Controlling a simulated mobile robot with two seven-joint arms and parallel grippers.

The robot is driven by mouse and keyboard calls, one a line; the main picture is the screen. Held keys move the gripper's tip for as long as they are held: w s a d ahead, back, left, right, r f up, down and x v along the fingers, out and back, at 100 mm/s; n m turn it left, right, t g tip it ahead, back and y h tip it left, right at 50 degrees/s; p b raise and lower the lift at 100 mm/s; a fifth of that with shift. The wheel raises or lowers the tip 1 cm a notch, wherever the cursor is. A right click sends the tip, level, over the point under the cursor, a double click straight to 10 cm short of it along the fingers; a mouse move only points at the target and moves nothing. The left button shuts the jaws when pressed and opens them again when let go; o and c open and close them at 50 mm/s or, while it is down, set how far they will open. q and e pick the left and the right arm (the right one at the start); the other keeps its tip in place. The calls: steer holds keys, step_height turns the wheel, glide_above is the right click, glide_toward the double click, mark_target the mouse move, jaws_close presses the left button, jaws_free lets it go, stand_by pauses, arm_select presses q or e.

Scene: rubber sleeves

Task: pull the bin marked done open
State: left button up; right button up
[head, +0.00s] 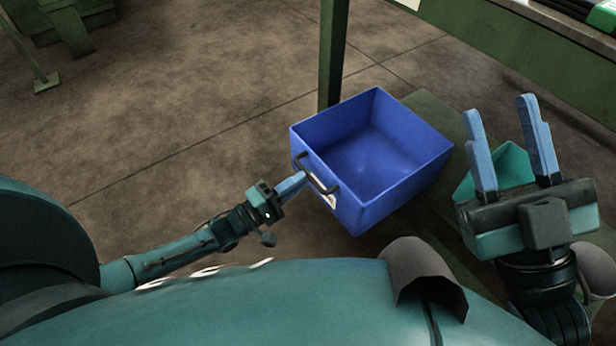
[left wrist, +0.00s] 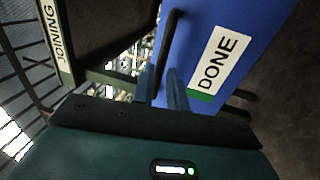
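My right gripper (head: 501,106) is raised, open and empty, to the right of the bin.
A teal container (head: 512,165) shows partly behind my right gripper. A green post (head: 332,55) stands behind the bin, and a bench edge (head: 500,45) is at upper right. A JOINING sign (left wrist: 52,35) shows in the left wrist view.

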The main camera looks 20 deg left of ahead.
mark_target(308, 174)
arm_select(q)
steer(key=shift+b+x, duration=0.35)
steer(key=shift+x, duration=1.5)
arm_select(e)
steer(key=shift+s+d+r+n+y, duration=0.1)
steer(key=shift+s+r+n+y, duration=0.15)
steer(key=shift+r+n+y, duration=0.55)
arm_select(q)
steer(key=shift+c, duration=0.5)
arm_select(e)
steer(key=shift+f, duration=0.15)
arm_select(q)
jaws_close()
steer(key=shift+s, duration=0.1)
